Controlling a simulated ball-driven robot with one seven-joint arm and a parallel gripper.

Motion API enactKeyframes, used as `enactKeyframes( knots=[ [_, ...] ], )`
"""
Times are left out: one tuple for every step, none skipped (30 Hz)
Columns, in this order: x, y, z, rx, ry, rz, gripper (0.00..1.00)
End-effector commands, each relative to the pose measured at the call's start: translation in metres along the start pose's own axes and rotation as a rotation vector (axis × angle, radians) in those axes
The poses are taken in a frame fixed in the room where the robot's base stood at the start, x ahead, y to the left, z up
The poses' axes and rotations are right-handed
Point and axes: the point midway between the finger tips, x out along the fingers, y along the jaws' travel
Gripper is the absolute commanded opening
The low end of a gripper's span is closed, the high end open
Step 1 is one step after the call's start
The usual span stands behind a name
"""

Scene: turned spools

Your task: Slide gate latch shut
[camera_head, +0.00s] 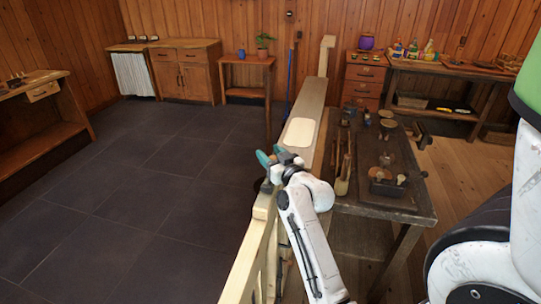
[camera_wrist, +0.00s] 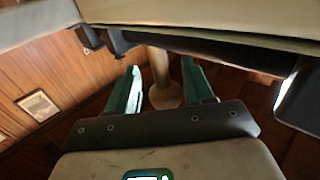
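My gripper (camera_head: 272,157) is at the top of a pale wooden gate or rail (camera_head: 250,262) in the head view, its teal fingers apart. A small dark fitting (camera_head: 266,186) sits on the rail just below the fingers; I cannot tell whether it is the latch. In the wrist view my gripper (camera_wrist: 163,88) is open, with a pale turned wooden knob (camera_wrist: 165,95) showing between or just beyond the fingers. I cannot tell whether they touch it. The latch bar and its position cannot be made out.
A long plank top (camera_head: 308,100) with a pale panel (camera_head: 299,132) runs back from the gripper. A dark workbench (camera_head: 405,205) with tools stands close on the right. Dark tiled floor (camera_head: 150,200) is clear on the left. Cabinets (camera_head: 187,72) line the back wall.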

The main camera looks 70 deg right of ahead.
Motion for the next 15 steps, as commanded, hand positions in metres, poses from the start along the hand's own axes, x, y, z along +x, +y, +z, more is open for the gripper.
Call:
enactKeyframes(
  knots=[
    [0.0,-0.001,0.0,0.0,0.0,-0.001,0.52],
    [0.0,-0.001,0.0,0.0,0.0,-0.001,0.52],
    [0.0,-0.001,0.0,0.0,0.0,-0.002,0.52],
    [0.0,-0.001,0.0,0.0,0.0,-0.002,0.52],
    [-0.001,-0.001,0.0,0.0,0.0,-0.002,0.52],
    [-0.003,-0.001,0.001,0.0,0.0,-0.002,0.52],
    [-0.005,-0.001,0.001,0.0,0.0,-0.002,0.52],
    [-0.008,-0.001,0.001,0.0,0.0,-0.002,0.52],
    [-0.013,-0.001,0.002,0.0,0.0,-0.002,0.52],
    [-0.018,-0.001,0.002,0.001,-0.001,-0.002,0.52],
    [-0.023,-0.001,0.002,0.0,0.0,-0.002,0.52],
    [-0.03,-0.001,0.003,0.0,-0.001,-0.002,0.52],
    [-0.036,-0.001,0.003,0.0,-0.002,-0.002,0.52],
    [-0.043,-0.001,0.003,0.0,-0.002,-0.001,0.52],
    [-0.051,0.0,0.003,-0.001,-0.002,-0.001,0.52]
  ],
)
